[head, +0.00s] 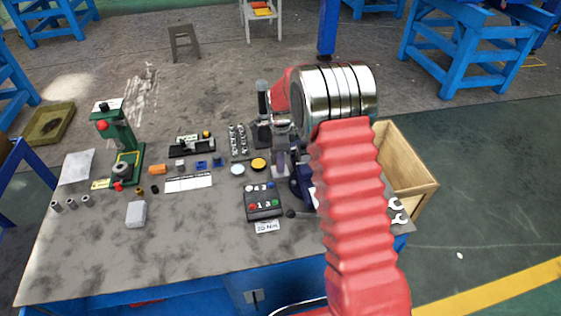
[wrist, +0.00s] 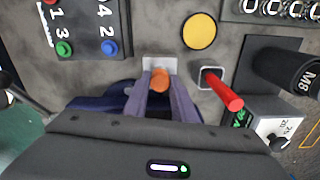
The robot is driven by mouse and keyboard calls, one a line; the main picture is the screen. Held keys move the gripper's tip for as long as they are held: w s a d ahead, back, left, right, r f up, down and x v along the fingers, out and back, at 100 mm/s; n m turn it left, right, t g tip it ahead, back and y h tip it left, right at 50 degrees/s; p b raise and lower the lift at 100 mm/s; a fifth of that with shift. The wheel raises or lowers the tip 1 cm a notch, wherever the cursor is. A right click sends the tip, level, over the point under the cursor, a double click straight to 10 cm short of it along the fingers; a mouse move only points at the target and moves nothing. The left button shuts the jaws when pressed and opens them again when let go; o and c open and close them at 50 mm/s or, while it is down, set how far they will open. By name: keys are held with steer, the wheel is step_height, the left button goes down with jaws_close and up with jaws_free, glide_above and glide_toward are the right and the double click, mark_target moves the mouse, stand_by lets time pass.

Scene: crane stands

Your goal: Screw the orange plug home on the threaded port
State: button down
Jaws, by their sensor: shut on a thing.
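The orange plug (wrist: 160,79) shows in the wrist view as a small orange rounded piece between the two grey-purple fingers of my gripper (wrist: 161,88). My gripper is shut on it. A pale grey plate or block (wrist: 157,63) shows just beyond the plug. The threads of the port are hidden, so I cannot tell whether the plug touches the port or how deep it sits. In the head view my red arm covers much of the work area, and I cannot make out the plug there.
In the wrist view a red lever (wrist: 222,88) stands close right of the fingers. A yellow disc (wrist: 200,31) lies beyond, and a black M8 part (wrist: 285,68) is at right. A button box (head: 263,203), green press (head: 122,150) and wooden crate (head: 405,165) also show.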

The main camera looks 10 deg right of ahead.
steer(key=shift+m, duration=0.9)
steer(key=shift+m, duration=0.3)
steer(key=m, duration=0.4)
steer(key=shift+m, duration=0.3)
steer(key=c, duration=1.4)
jaws_free()
steer(key=shift+c, duration=0.7)
